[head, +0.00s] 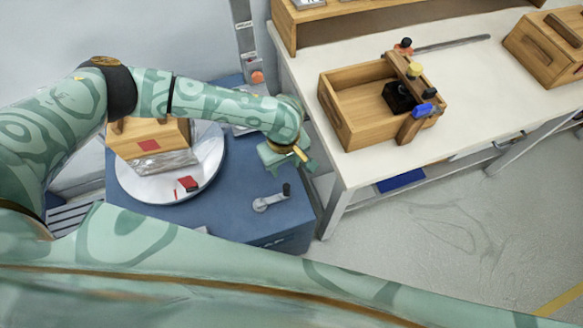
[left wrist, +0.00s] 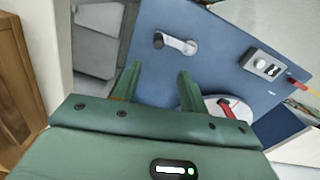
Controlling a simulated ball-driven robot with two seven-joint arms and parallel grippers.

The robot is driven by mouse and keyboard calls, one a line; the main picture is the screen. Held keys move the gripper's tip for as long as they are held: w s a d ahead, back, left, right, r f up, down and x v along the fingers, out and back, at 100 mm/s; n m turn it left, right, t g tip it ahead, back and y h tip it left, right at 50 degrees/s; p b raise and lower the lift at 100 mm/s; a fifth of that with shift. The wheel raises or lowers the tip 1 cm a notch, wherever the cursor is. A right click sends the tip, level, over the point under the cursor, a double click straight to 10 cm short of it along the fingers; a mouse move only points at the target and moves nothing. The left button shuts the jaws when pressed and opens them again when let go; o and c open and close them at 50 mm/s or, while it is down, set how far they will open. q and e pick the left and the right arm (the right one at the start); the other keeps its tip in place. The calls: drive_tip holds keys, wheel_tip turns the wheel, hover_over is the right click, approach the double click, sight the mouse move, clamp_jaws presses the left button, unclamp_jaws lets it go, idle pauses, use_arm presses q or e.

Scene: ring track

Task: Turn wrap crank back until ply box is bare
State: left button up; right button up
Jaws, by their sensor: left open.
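The wrap crank (head: 270,199) is a grey lever with a dark knob on top of the blue machine; it also shows in the left wrist view (left wrist: 176,44). The ply box (head: 150,137) stands on the white turntable (head: 205,165). Shiny clear film (head: 165,162) covers its lower part, and bare wood with a red square shows above. My left gripper (head: 288,158) is open and empty, behind the crank and apart from it. In the left wrist view its two fingers (left wrist: 158,85) point toward the crank with nothing between them. My right gripper is not in view.
A grey mast (head: 244,40) with an orange knob stands behind the turntable. To the right, a white table (head: 470,80) holds an open wooden crate (head: 345,118) and a wooden box (head: 545,50). Floor is clear at lower right.

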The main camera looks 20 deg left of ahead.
use_arm(q)
drive_tip(key=b, duration=0.4)
hover_over(286, 185)
wheel_tip(286, 185, down, 7)
drive_tip(key=shift+s+r, duration=0.1)
drive_tip(key=shift+s, duration=0.05)
wheel_tip(286, 185, down, 9)
drive_tip(key=b, duration=0.4)
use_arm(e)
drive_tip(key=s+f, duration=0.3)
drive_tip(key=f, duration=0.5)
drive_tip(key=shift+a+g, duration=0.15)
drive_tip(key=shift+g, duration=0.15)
use_arm(q)
clamp_jaws()
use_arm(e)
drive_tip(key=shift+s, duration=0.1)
